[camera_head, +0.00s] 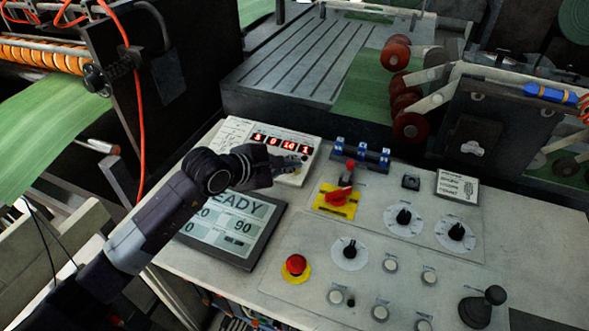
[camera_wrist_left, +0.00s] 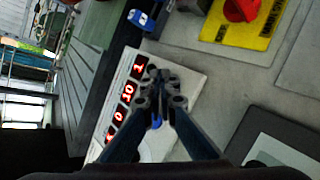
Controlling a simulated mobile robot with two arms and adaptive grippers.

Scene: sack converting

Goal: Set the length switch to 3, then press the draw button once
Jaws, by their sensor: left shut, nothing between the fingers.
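My left gripper (camera_head: 290,163) is shut and empty. It is over the white counter box (camera_head: 233,130), near its row of red-lit digits (camera_head: 281,143). In the left wrist view the closed fingertips (camera_wrist_left: 160,85) overlap the box beside the digits, and a small blue part (camera_wrist_left: 157,121) shows between the fingers. I cannot tell whether they touch the box. Black rotary switches on white dials sit on the panel: one at the middle (camera_head: 350,249), two further right (camera_head: 404,216) (camera_head: 457,231). Several pale round buttons (camera_head: 390,264) are at the front. Their labels are unreadable, so I cannot tell the length switch or draw button.
A screen (camera_head: 232,228) reading "READY" lies partly under my left arm. A red rotary handle on a yellow plate (camera_head: 341,200), a red mushroom button (camera_head: 295,264) and a black joystick (camera_head: 484,305) stand up from the panel. Rollers (camera_head: 405,90) stand behind.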

